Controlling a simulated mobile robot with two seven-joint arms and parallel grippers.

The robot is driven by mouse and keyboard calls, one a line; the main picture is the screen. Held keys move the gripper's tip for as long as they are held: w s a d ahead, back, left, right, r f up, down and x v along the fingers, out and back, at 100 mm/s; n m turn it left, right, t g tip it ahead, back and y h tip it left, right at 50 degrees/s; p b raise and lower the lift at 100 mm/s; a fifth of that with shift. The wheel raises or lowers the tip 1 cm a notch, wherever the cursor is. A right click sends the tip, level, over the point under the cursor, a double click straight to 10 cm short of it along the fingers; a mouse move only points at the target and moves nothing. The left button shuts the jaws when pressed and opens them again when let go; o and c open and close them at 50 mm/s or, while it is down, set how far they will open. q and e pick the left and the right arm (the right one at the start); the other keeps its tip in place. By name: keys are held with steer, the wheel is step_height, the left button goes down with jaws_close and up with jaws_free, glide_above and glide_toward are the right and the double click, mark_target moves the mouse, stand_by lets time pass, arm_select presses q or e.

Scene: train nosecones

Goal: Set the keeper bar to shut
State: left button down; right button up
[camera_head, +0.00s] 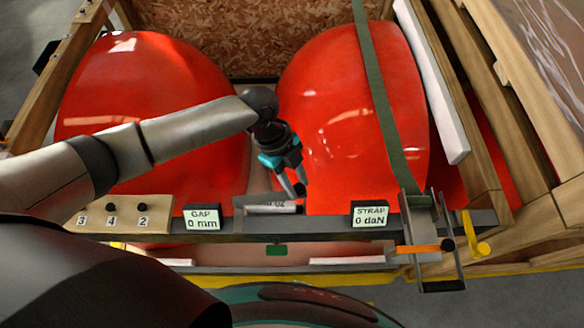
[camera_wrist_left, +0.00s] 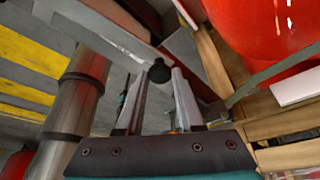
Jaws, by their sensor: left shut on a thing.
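My left gripper (camera_head: 299,189) hangs over the sill between the two red nosecones, fingers pointing down. In the left wrist view its fingers (camera_wrist_left: 157,78) stand on either side of a round black knob (camera_wrist_left: 159,70), shut on it. A grey labelled piece (camera_head: 272,207) lies just left of the fingertips on the dark sill (camera_head: 320,224). I cannot tell whether it is the keeper bar, or which way the bar is set. My right gripper is not in view.
Red nosecones (camera_head: 150,85) and (camera_head: 350,110) fill the crate. A green strap (camera_head: 375,85) runs to a buckle (camera_head: 418,200) with an orange bar (camera_head: 415,249). Signs read GAP 0 mm (camera_head: 202,219) and STRAP 0 daN (camera_head: 369,215). A numbered block (camera_head: 120,213) stands left.

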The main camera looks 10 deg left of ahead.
arm_select(q)
steer(key=shift+s+d+m+g, duration=0.3)
steer(key=shift+s+m, duration=0.4)
steer(key=shift+s, duration=0.1)
steer(key=c, duration=0.5)
jaws_free()
steer(key=shift+s, duration=0.1)
steer(key=shift+c, duration=0.2)
steer(key=v, duration=1.5)
steer(key=shift+r, duration=0.2)
steer(key=shift+d, duration=0.1)
